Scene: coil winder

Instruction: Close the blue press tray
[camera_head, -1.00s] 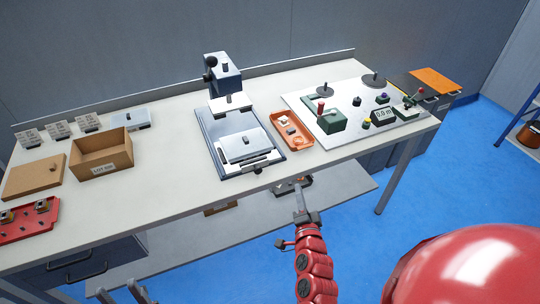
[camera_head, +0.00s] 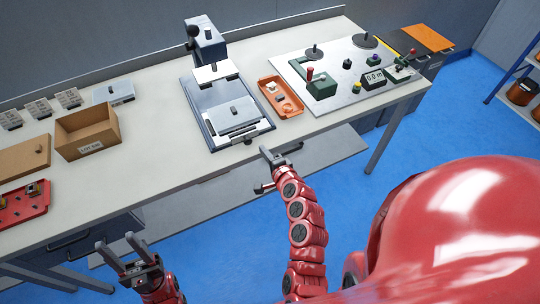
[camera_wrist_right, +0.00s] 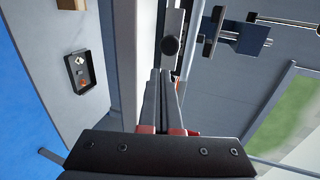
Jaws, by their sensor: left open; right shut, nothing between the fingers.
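The press (camera_head: 207,45) has a dark blue head and a blue-grey base. Its tray (camera_head: 235,116), a silver plate with a small black peg, sits at the front of the base, forward of the press head. A round black knob (camera_head: 248,141) sticks out at the tray's front edge. My right gripper (camera_head: 265,151) is shut and empty, just right of and in front of the knob. In the right wrist view the knob (camera_wrist_right: 171,45) appears ahead of the shut fingers (camera_wrist_right: 163,76); contact cannot be told. My left gripper (camera_head: 117,242) is open and empty, in front of the table.
An orange tray (camera_head: 293,108) with small parts lies right of the press. A board with a green device (camera_head: 322,85) is further right. A cardboard box (camera_head: 87,130) and a red tray (camera_head: 25,203) are at left. Bare tabletop (camera_head: 165,135) lies between box and press.

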